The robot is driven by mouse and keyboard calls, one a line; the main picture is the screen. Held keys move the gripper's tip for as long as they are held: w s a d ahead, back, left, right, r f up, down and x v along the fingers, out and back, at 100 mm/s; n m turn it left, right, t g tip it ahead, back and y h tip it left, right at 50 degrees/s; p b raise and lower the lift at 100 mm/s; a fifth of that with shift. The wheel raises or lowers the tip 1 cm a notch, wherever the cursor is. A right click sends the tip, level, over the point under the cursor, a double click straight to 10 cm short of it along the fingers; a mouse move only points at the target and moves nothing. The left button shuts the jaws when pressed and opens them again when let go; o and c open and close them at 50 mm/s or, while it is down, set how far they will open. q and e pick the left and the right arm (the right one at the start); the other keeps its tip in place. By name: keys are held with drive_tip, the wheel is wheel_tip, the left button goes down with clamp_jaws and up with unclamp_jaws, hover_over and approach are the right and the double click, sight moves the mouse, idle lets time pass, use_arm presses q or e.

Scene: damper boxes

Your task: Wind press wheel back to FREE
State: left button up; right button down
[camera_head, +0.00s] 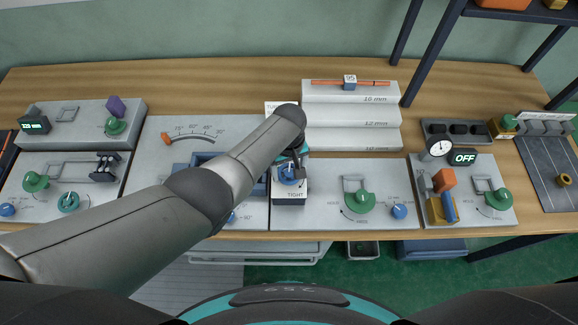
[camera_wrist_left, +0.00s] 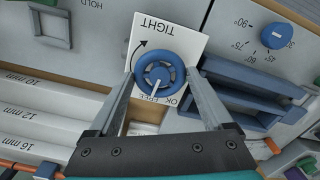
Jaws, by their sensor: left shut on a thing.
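The blue press wheel (camera_head: 288,177) stands on a white label plate (camera_head: 291,195) marked TIGHT on its near side. In the left wrist view the wheel (camera_wrist_left: 159,65) shows whole, with a white pointer on its hub aimed toward the plate's FREE edge (camera_wrist_left: 152,98), where OK is also printed. A curved black arrow is printed on the TIGHT side. My left gripper (camera_wrist_left: 160,80) has one finger on each side of the wheel's rim and is shut on it. In the head view this gripper (camera_head: 292,158) reaches the wheel from above, and my forearm hides part of the bench left of it.
A blue tray (camera_wrist_left: 240,100) lies beside the wheel, with a blue angle knob (camera_wrist_left: 276,36) beyond it. White steps (camera_head: 350,115) rise behind the wheel. A green knob (camera_head: 360,201) and latch stand to its right. A dark shelf post (camera_head: 433,50) stands at the back right.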

sight(289, 173)
use_arm(q)
drive_tip(key=shift+w+n, duration=0.1)
drive_tip(key=shift+n, duration=0.5)
drive_tip(key=o, duration=1.2)
drive_tip(key=shift+c, duration=0.2)
drive_tip(key=shift+r+p, duration=0.45)
drive_tip(key=shift+r, duration=0.1)
wheel_tip(289, 173, up, 4)
drive_tip(key=shift+r+p, duration=0.1)
drive_tip(key=shift+p, duration=0.8)
wheel_tip(289, 173, up, 10)
